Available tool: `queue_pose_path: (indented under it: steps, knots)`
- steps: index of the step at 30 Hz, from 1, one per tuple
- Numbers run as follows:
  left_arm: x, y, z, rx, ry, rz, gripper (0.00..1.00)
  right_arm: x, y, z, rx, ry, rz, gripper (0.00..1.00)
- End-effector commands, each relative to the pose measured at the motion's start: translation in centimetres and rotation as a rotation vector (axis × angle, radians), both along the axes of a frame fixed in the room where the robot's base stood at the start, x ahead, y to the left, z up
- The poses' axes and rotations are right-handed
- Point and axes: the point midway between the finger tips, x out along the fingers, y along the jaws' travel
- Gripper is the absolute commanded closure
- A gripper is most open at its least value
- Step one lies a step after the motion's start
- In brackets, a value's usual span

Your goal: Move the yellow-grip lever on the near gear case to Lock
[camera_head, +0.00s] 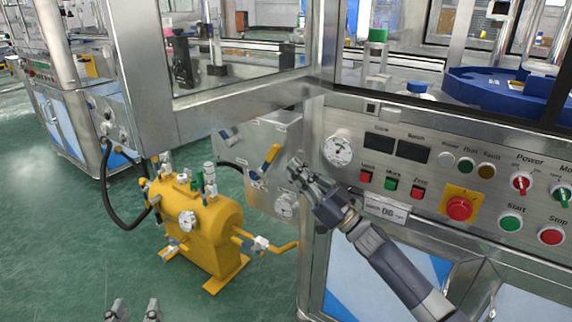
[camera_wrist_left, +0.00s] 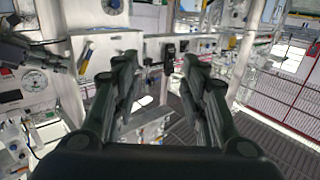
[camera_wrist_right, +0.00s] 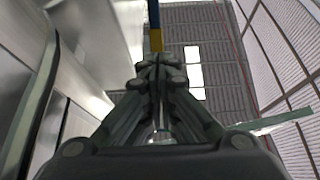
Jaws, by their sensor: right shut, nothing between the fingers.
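The yellow-grip lever (camera_head: 271,157) is on the front of a grey metal case (camera_head: 232,167), tilted with its yellow end up and right. Its dark blue part is lower left. My right gripper (camera_head: 296,166) is just right of the lever, apparently apart from it, fingers closed and empty. In the right wrist view a blue and yellow bar (camera_wrist_right: 156,40) appears beyond the closed fingertips (camera_wrist_right: 160,62). The case also shows in the left wrist view (camera_wrist_left: 98,68). My left gripper (camera_head: 133,308) is open and empty at the bottom of the head view. Lock marking is not readable.
A yellow tank (camera_head: 215,235) with valves and a gauge stands on the green floor, left of the case. A control panel (camera_head: 400,182) with buttons and a red emergency stop (camera_head: 459,208) is right, behind my right arm. A steel post (camera_head: 311,220) stands beside the case.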

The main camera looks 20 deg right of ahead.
Motion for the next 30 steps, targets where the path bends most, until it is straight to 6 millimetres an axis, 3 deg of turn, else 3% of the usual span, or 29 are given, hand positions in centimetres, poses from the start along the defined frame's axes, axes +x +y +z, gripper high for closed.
queue_pose_path:
  steps: [6,14,25,30]
  knots:
    - [0.1,-0.4,2.5,-0.034,-0.129,-0.007,0.6,1.8,1.4,1.3,0.001,-0.002,0.001,1.0]
    - [0.0,-0.5,3.7,-0.047,-0.182,-0.011,0.6,2.5,1.9,1.8,-0.002,0.0,-0.002,1.0]
    - [0.1,-0.5,3.6,-0.044,-0.173,-0.011,0.6,2.5,1.9,1.8,-0.002,0.002,-0.001,1.0]
    - [0.1,-0.2,1.3,-0.014,-0.055,-0.003,0.6,2.6,2.0,2.1,-0.009,0.01,0.0,1.0]
